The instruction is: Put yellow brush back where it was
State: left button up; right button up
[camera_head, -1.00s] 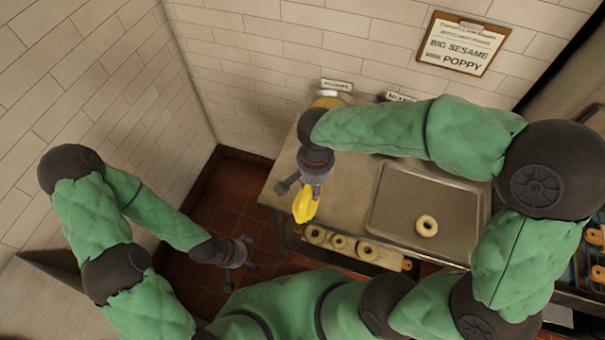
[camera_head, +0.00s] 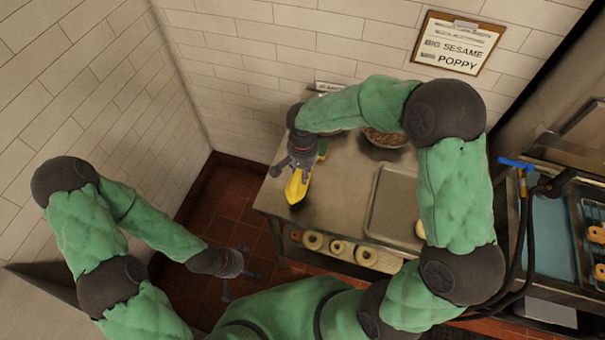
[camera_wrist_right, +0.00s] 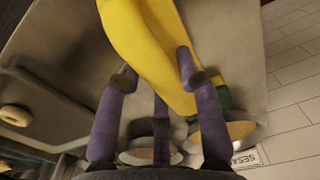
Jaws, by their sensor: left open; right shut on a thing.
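The yellow brush (camera_head: 296,187) is in my right gripper (camera_head: 304,160), over the left end of the steel table (camera_head: 335,200). In the right wrist view the brush (camera_wrist_right: 150,40) runs between the purple fingers of the right gripper (camera_wrist_right: 160,78), which are shut on it. A green part (camera_wrist_right: 222,97) shows beyond the yellow; I cannot tell if it belongs to the brush. Whether the brush touches the table is unclear. My left gripper (camera_head: 238,276) is open and empty, low over the floor left of the table.
A tray (camera_head: 378,222) with a bagel (camera_head: 420,229) lies on the table, partly behind my right arm. A bowl (camera_head: 384,138) stands at the back near the wall. Several bagels (camera_head: 337,247) lie below the front edge. A rack with a blue tap (camera_head: 516,164) is at right.

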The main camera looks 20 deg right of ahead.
jog(key=shift+f, duration=0.8)
jog(key=shift+f+b, duration=0.2)
jog(key=shift+b, duration=0.1)
jog(key=o, duration=1.1)
jog(key=shift+r, duration=0.15)
jog(key=shift+r+p, duration=0.35)
notch_tip(320, 180, up, 11)
jog(key=shift+r+p, duration=0.2)
jog(key=shift+p, duration=0.75)
